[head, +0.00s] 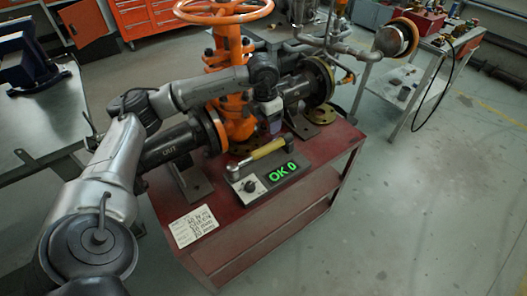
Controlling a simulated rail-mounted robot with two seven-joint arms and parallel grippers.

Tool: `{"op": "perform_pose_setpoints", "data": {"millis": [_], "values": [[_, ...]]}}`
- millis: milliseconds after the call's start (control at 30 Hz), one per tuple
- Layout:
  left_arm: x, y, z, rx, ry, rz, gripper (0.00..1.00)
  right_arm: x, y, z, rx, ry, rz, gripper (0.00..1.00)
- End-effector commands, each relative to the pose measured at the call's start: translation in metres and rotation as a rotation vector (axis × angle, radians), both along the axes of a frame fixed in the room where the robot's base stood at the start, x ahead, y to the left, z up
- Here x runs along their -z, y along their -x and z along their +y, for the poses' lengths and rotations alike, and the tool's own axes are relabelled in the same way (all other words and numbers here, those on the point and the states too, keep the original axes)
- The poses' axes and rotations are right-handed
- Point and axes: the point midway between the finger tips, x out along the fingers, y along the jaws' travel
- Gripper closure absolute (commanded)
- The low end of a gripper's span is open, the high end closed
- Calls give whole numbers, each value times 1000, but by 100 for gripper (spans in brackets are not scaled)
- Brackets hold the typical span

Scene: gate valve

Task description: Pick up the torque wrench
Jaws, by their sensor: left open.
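The torque wrench (266,149) has a yellow handle and a grey metal head at its left end. It lies slantwise at the back edge of the grey tester box (253,190), whose green display reads "OK 0". My left arm reaches in from the left and bends down over the red cart. My left gripper (271,129) points down just above and behind the handle, near its right end. It is open, but its fingertips are small and dark, and I cannot tell whether they touch the wrench. My right gripper is not in view.
An orange gate valve (237,99) with a handwheel (223,10) and flanged pipes stands close behind on the red cart (306,165). A paper note (193,226) lies at the cart's front left. A workbench (425,75) stands at the right, with open floor between.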

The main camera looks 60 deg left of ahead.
Motion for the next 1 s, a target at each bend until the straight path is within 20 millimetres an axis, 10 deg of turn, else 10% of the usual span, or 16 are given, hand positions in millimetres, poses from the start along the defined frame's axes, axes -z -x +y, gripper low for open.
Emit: {"op": "perform_pose_setpoints", "data": {"millis": [1000], "values": [[93,13,4,-48,-23,86,36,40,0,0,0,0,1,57]]}}
